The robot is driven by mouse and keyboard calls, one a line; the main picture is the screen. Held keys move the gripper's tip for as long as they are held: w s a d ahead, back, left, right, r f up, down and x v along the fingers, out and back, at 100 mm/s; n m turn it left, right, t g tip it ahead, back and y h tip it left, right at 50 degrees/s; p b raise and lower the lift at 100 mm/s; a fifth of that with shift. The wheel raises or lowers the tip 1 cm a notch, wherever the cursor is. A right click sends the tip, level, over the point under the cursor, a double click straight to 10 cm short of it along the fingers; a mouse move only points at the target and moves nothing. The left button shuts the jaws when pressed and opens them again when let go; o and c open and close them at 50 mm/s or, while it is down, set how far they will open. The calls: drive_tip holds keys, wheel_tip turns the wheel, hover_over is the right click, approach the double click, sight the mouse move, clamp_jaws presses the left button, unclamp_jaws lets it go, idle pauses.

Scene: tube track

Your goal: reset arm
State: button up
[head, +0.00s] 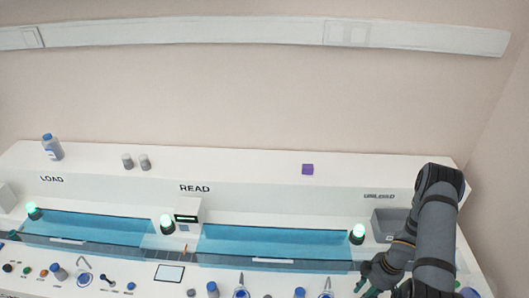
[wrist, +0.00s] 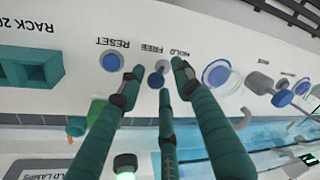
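My gripper (wrist: 160,74) shows three teal fingers with dark joints in the wrist view. Their tips are apart, with no held object visible between them. The tips are in front of a small knob (wrist: 157,77) by the FREE label; I cannot tell whether they touch it. A round blue button (wrist: 111,62) by the RESET label is just left of the fingertips. In the head view my gripper (head: 372,277) is low at the right, over the front panel, partly cut off by the lower edge.
A teal rack (wrist: 38,70) is at the left.

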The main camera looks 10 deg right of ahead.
drive_tip(key=shift+s+a+h+b, duration=0.15)
drive_tip(key=shift+a+h+b, duration=0.35)
drive_tip(key=shift+b, duration=0.7)
drive_tip(key=shift+s, duration=0.1)
